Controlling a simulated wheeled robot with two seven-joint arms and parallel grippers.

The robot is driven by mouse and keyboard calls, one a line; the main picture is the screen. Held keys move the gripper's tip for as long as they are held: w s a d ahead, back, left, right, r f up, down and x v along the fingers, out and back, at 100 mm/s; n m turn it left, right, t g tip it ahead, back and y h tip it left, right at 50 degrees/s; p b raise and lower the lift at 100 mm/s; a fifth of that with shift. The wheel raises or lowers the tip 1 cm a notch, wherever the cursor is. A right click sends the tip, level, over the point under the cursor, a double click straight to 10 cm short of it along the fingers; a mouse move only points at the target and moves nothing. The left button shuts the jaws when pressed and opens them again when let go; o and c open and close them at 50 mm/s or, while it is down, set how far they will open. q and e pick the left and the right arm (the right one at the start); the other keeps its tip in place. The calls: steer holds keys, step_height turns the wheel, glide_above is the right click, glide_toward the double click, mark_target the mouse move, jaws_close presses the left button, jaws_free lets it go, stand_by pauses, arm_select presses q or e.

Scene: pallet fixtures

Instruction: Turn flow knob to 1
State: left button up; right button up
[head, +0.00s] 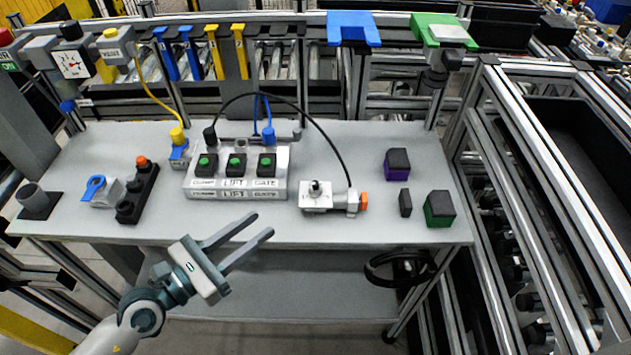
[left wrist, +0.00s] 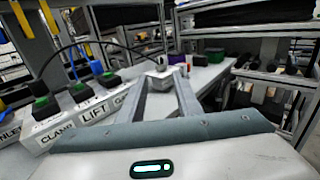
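A white block with a small black knob on top (head: 315,186) sits on the table, right of centre; it looks like the flow knob, but its markings are too small to read. A grey fitting with an orange end (head: 363,202) is on its right side. In the left wrist view the open fingers (left wrist: 161,76) point toward the knob block (left wrist: 160,82). My right gripper is not in view.
A panel of green-topped buttons (head: 236,185) stands left of the knob block. A black cable (head: 318,117) arches behind the block. Purple (head: 397,165) and green-sided (head: 440,210) dark blocks lie to the right. A blue-handled valve (head: 95,187) is at the left.

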mark_target(313, 185)
arm_select(q)
steer(key=shift+w+d, duration=0.1)
steer(key=p+x, duration=0.5)
steer(key=x, duration=1)
steer(key=shift+w+d+r, duration=0.1)
steer(key=shift+w+d, duration=0.15)
steer(key=shift+w, duration=0.05)
steer(key=shift+w+d+p, duration=0.4)
steer(key=shift+w+d, duration=0.1)
jaws_close()
